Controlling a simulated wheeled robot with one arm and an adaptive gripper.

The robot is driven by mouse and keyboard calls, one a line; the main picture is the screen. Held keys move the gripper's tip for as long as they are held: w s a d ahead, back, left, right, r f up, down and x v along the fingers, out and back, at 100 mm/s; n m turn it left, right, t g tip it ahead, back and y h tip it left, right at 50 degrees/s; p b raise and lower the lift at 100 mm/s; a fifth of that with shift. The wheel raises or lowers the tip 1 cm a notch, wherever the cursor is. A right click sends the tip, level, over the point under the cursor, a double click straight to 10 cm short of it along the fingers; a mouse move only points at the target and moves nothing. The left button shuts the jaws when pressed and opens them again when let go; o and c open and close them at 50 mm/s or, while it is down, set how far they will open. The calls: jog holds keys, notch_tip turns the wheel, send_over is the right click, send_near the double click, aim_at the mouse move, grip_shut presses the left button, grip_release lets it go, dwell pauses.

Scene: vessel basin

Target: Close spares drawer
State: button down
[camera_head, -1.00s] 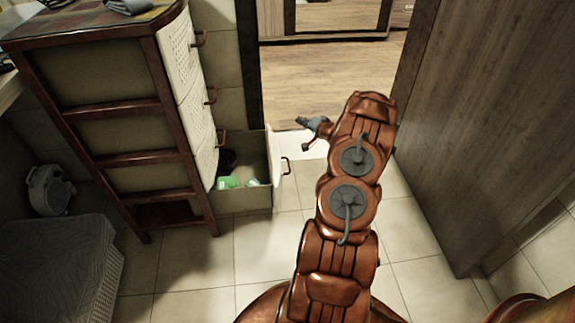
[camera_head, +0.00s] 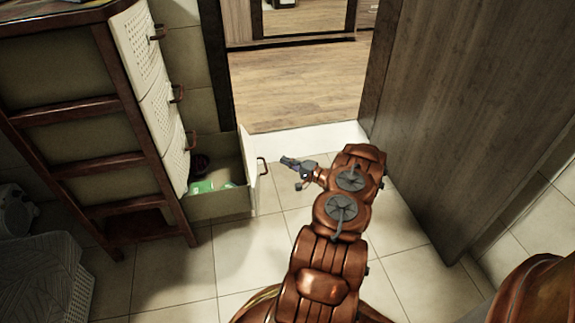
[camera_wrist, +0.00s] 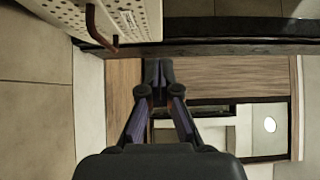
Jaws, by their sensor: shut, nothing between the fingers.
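The spares drawer (camera_head: 218,206) is the lowest drawer of the tall cabinet (camera_head: 95,111) on the left, and it stands pulled out. A white and green item (camera_head: 205,186) and a dark item (camera_head: 199,164) lie inside it. Its front panel (camera_head: 249,170) carries a brown handle (camera_head: 263,166). My gripper (camera_head: 284,161) is a little to the right of that handle, apart from it, pointing left. In the wrist view my gripper (camera_wrist: 158,65) has its fingertips together and holds nothing. A white perforated drawer front with a brown handle (camera_wrist: 101,30) shows at its upper left.
Closed drawers with handles (camera_head: 158,32) are above the open one. A wooden door (camera_head: 465,110) stands on the right, and a doorway opens onto a wood floor (camera_head: 295,85). A grey-lidded basket (camera_head: 45,275) is at lower left. Tiled floor (camera_head: 170,275) in front of the cabinet is clear.

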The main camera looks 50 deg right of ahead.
jog(key=w+a+b, duration=0.3)
jog(key=w, duration=0.6)
jog(key=shift+a, duration=0.4)
